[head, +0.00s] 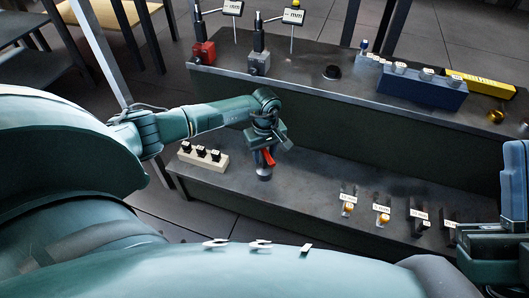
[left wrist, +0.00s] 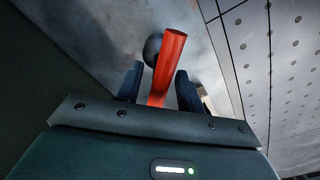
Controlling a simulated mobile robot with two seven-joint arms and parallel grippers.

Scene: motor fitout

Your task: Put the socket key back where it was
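A red-handled tool (head: 268,157), perhaps the socket key, is at the front left shelf, with a grey round base (head: 264,174) beneath it. My left gripper (head: 265,145) points down over it. In the left wrist view, the red bar (left wrist: 168,62) passes between the two dark fingers (left wrist: 160,88), slanted, with a grey round part (left wrist: 152,48) behind it. Whether the fingers press on the bar cannot be told. At the right edge, part of my right arm and gripper (head: 490,240) shows, its fingertips unclear.
A cream block (head: 203,160) with several black pieces stands left. Labelled small parts (head: 382,215) line the right front. The rear bench carries a red vice (head: 203,52), a grey block (head: 259,64), a blue block (head: 422,90) and a yellow level (head: 480,82). The middle shelf is clear.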

